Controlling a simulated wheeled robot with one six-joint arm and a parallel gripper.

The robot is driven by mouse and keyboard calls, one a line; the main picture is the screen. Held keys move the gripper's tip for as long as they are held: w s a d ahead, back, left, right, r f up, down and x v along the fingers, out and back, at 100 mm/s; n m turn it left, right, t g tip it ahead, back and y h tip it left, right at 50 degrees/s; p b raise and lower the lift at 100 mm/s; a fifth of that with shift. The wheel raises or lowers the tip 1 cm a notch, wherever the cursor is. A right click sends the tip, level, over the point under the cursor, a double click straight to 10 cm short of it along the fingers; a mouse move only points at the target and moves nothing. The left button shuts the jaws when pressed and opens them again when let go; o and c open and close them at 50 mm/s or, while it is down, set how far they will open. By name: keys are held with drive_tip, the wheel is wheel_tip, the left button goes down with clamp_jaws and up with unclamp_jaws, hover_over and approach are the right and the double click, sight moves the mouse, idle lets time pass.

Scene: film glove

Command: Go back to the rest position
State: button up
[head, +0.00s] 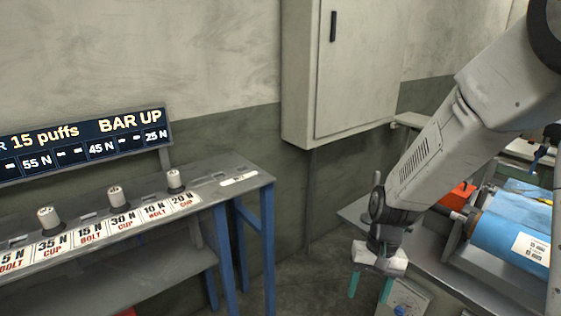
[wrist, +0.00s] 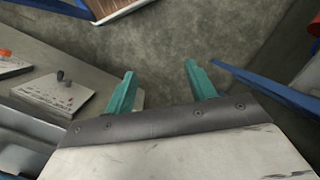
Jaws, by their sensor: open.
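My gripper (head: 370,287) hangs from my grey arm at the right of the head view, pointing down. Its two teal fingers are apart with nothing between them. In the wrist view the open gripper (wrist: 160,85) shows bare grey floor (wrist: 190,40) beyond its fingertips. It is in the gap between the left bench and the right-hand table, touching nothing that I can see.
A grey bench (head: 245,178) with blue legs stands at left, bearing labelled cards and several small white cylinders. A display (head: 85,140) reads "BAR UP". A wall cabinet (head: 360,70) hangs behind. A table at right bears a blue roll (head: 510,235). A control box (head: 405,298) sits below my gripper.

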drive_tip(key=s+d+r+n+t, duration=0.1)
drive_tip(key=s+d+r+t, duration=0.1)
drive_tip(key=s+r, duration=0.7)
drive_tip(key=s+d+r+t+h, duration=0.1)
drive_tip(key=s+d+r, duration=0.3)
drive_tip(key=s+r, duration=0.5)
wheel_tip(320, 180, up, 4)
drive_tip(key=shift+s+d+n+t+h, duration=0.25)
drive_tip(key=shift+d+n+t+h, duration=0.05)
drive_tip(key=shift+n+t, duration=0.1)
drive_tip(key=shift+c, duration=0.2)
